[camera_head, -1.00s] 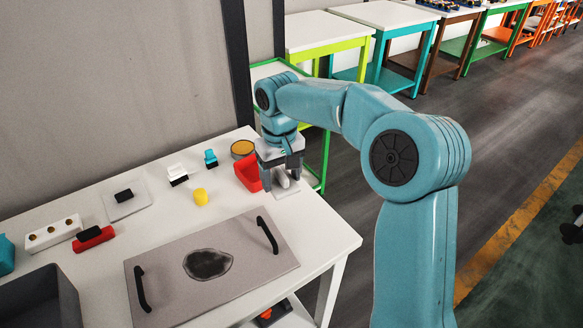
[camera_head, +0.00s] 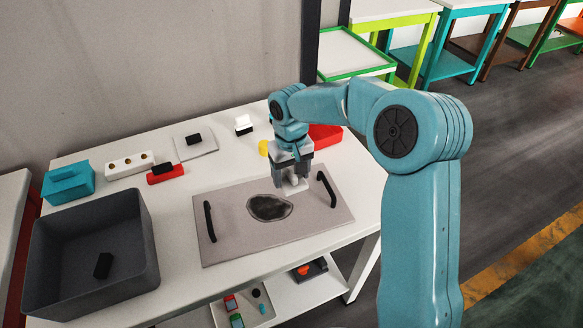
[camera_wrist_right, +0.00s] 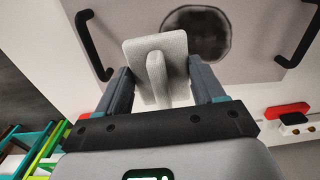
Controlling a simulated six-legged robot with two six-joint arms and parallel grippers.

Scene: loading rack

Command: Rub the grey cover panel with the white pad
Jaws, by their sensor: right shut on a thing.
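The grey cover panel (camera_head: 225,247) lies flat on the white table, with two black handles and a dark smudge (camera_head: 269,207) near its middle. My right gripper (camera_head: 290,187) is over the panel's far right part, just right of the smudge. It is shut on the white pad (camera_head: 301,185) by its raised grip. In the right wrist view the pad (camera_wrist_right: 136,52) sits between the fingers, close to the smudge (camera_wrist_right: 196,34). I cannot tell whether the pad touches the panel. My left gripper is not in view.
A dark grey bin (camera_head: 60,262) with a black block inside stands at the left. A teal box (camera_head: 68,184), a white block with holes (camera_head: 129,165), a red block (camera_head: 165,174) and a red tray (camera_head: 325,137) stand behind the panel. The panel's handles (camera_head: 327,190) stick up.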

